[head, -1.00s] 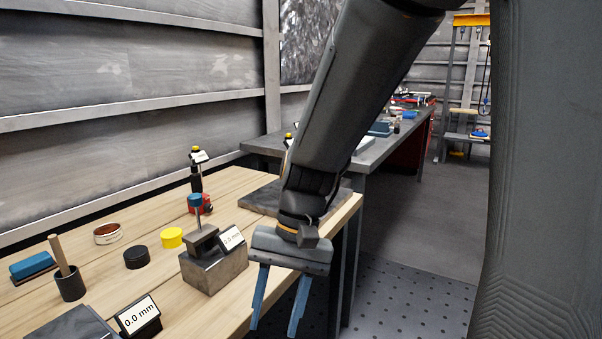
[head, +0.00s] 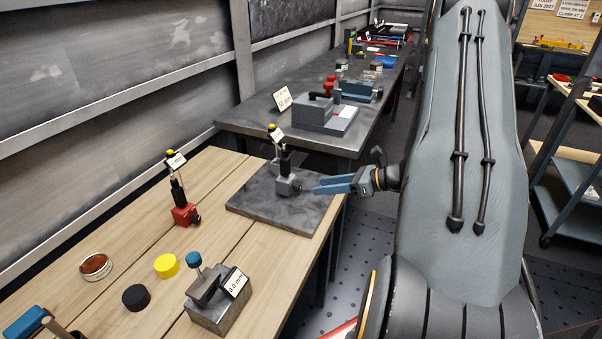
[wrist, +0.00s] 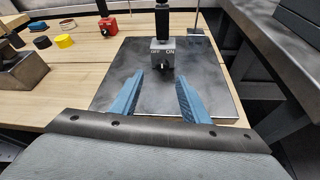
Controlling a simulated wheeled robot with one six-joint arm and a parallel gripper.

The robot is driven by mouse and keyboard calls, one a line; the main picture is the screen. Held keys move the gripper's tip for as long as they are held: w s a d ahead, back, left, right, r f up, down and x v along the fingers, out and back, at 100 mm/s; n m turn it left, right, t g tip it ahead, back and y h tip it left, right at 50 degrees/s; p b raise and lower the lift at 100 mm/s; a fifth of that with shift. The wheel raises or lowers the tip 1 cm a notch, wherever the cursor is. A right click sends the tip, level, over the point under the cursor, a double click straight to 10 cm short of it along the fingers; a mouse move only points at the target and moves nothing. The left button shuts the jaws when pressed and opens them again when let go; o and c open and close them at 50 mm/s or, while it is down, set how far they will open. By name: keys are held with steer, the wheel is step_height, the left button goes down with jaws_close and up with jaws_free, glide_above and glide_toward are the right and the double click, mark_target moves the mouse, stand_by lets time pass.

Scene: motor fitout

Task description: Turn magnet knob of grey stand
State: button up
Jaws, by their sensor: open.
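The grey stand (head: 287,186) stands upright on a dark metal plate (head: 259,205) on the wooden bench. In the wrist view its grey base block (wrist: 163,50) carries OFF and ON labels, and a small dark knob (wrist: 163,65) is on its front face. My gripper (head: 318,187) is open and empty, level with the base and just to its right in the head view. In the wrist view its blue fingers (wrist: 157,85) point at the block, one to each side of the knob and short of it. The knob's exact pointing is too small to tell.
A red-based stand (head: 185,213) stands left of the plate. A grey block with a blue-topped post (head: 216,310), a yellow cap (head: 166,265) and a black cap (head: 136,297) are nearer. A dark bench (head: 236,119) with equipment is behind. The plate's front is clear.

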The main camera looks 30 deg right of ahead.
mark_target(300, 188)
steer(key=shift+w+d+f, duration=0.1)
steer(key=shift+w+d, duration=0.05)
steer(key=p+x, duration=0.2)
steer(key=x, duration=0.4)
steer(key=shift+x, duration=0.75)
jaws_close()
steer(key=shift+f+n+t+h+b, duration=0.1)
steer(key=shift+n+t+h+b, duration=0.35)
steer(key=shift+n+b, duration=0.5)
steer(key=shift+n+t+h+b, duration=0.25)
steer(key=shift+n+h+b, duration=0.2)
steer(key=shift+b, duration=0.45)
